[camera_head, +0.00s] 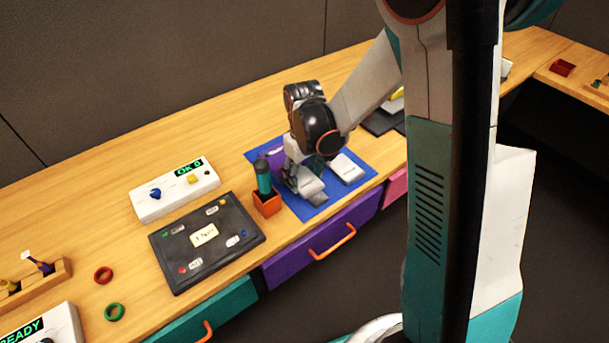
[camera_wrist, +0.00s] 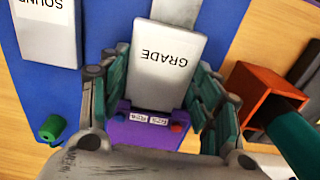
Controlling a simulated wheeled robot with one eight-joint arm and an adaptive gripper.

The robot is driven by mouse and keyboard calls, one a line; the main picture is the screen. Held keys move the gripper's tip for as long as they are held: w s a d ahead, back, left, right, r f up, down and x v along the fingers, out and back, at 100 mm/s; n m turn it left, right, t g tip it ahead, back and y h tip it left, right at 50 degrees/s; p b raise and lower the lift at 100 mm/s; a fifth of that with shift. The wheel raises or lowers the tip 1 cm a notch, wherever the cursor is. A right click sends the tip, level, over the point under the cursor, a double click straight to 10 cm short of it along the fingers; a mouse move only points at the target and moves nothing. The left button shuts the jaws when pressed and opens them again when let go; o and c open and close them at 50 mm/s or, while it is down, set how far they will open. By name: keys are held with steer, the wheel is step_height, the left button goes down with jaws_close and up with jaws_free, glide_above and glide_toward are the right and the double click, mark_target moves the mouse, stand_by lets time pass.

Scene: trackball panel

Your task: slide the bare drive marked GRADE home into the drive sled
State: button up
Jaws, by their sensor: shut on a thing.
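The white drive marked GRADE (camera_wrist: 165,65) lies between the two fingers of my gripper (camera_wrist: 160,85), which is shut on it. In the head view the drive (camera_head: 309,185) is low over the blue mat, partly covered by my gripper (camera_head: 299,183). A flat grey piece (camera_wrist: 178,10) shows past the drive's far end; I cannot tell whether it belongs to the sled. A purple block (camera_wrist: 150,128) with two small labels, a red spot and a blue spot is at the drive's other end, partly hidden by my gripper. I cannot tell whether they touch.
A second white drive, marked SOUND (camera_wrist: 47,30), lies beside it on the blue mat (camera_head: 330,203). An orange cup (camera_head: 267,206) holding a teal item stands close to my gripper. A dark panel (camera_head: 190,262) is at left.

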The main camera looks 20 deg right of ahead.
steer(key=shift+w+a, duration=0.2)
steer(key=shift+w, duration=0.45)
stand_by(0.3)
steer(key=o, duration=1)
steer(key=o, duration=0.4)
steer(key=shift+c, duration=0.2)
steer(key=shift+r+p, duration=2.3)
steer(key=shift+r, duration=1.25)
